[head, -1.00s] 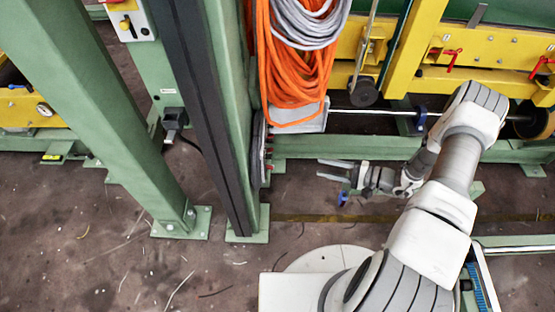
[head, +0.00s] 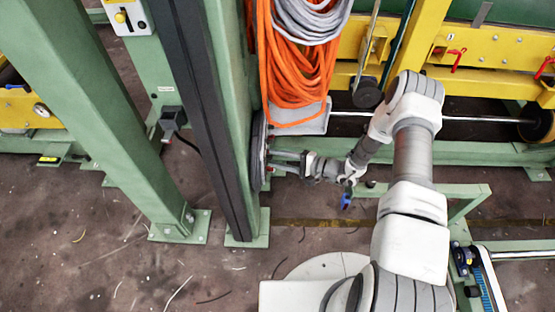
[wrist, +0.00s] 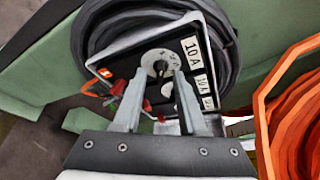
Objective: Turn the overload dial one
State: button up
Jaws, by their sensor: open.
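In the head view my gripper (head: 271,161) points left at the side of the green post, where the dial itself is hidden.
Labels reading 10 A (wrist: 191,47) sit right of the dial. Red parts (wrist: 119,88) stick out at its lower left. Black cable (wrist: 222,30) coils around the panel. Orange cable (head: 290,75) hangs above my gripper, beside the green post (head: 229,110).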

grip_shut()
dwell(0.7)
jog(key=shift+w+r+m+g+h, duration=0.15)
jog(key=shift+m+g+h, duration=0.1)
jog(key=shift+m+g, duration=0.9)
jog(key=shift+w+f+m+g+h, duration=0.1)
jog(key=shift+m+g+h, duration=0.3)
jog(key=shift+m, duration=1.25)
jog(key=shift+g, duration=0.25)
grip_release()
jog(key=shift+r, duration=0.1)
